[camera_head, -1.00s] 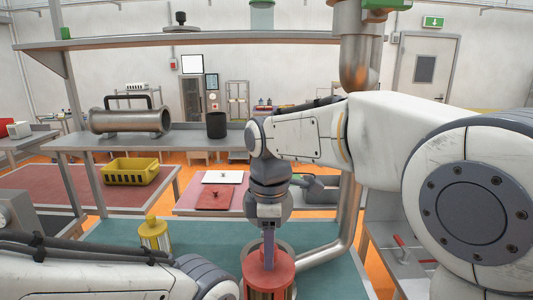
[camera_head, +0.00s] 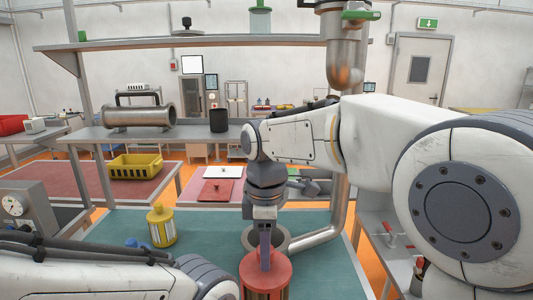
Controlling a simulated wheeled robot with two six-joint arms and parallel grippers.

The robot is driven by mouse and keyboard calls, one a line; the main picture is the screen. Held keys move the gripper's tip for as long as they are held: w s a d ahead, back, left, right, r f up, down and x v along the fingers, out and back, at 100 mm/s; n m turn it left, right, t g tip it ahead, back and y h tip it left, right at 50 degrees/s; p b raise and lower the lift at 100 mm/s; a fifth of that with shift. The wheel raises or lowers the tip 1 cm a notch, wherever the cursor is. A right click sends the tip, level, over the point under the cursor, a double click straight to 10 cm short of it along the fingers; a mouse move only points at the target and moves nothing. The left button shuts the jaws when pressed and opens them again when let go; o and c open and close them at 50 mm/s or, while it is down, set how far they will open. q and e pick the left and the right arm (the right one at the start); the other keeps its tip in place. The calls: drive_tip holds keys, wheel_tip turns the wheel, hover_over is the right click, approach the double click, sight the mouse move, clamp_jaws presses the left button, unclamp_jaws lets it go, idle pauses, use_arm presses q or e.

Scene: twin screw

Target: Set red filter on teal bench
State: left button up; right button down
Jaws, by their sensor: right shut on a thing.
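The red filter (camera_head: 277,268) is at the bottom centre of the head view, a red-capped cylinder whose lower part is cut off by the frame edge. My right gripper (camera_head: 265,258) points down and is shut on the top of the red filter. The teal bench (camera_head: 328,262) spreads beneath and around it. I cannot tell whether the filter touches the bench. My left arm lies across the bottom left, and its gripper is out of view.
A yellow filter (camera_head: 162,227) stands on the bench at left. A grey pipe (camera_head: 325,236) with an open round housing (camera_head: 280,240) sits just behind the red filter. A gauge box (camera_head: 22,207) is at far left. Bare teal surface lies right of the filter.

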drive_tip(key=shift+w+d+f, duration=0.15)
drive_tip(key=shift+w+f, duration=0.2)
drive_tip(key=shift+f, duration=0.15)
drive_tip(key=shift+d+f+m, duration=0.3)
drive_tip(key=shift+f+m, duration=0.15)
drive_tip(key=shift+m, duration=0.05)
drive_tip(key=w+d+f+m+b, duration=0.15)
drive_tip(key=d+f+m, duration=0.25)
drive_tip(key=f, duration=0.5)
drive_tip(key=w+d+f+m, duration=0.2)
drive_tip(key=d+f+m, duration=0.2)
drive_tip(key=f, duration=0.4)
drive_tip(key=s+d+f+m, duration=0.2)
drive_tip(key=d+f+m, duration=0.2)
drive_tip(key=f, duration=0.3)
drive_tip(key=s+d+f+m+b, duration=0.1)
drive_tip(key=s+d+f+m, duration=0.2)
drive_tip(key=f, duration=0.4)
drive_tip(key=shift+s+d+f+m+b, duration=0.3)
drive_tip(key=shift+d+m, duration=0.6)
drive_tip(key=shift+d, duration=0.45)
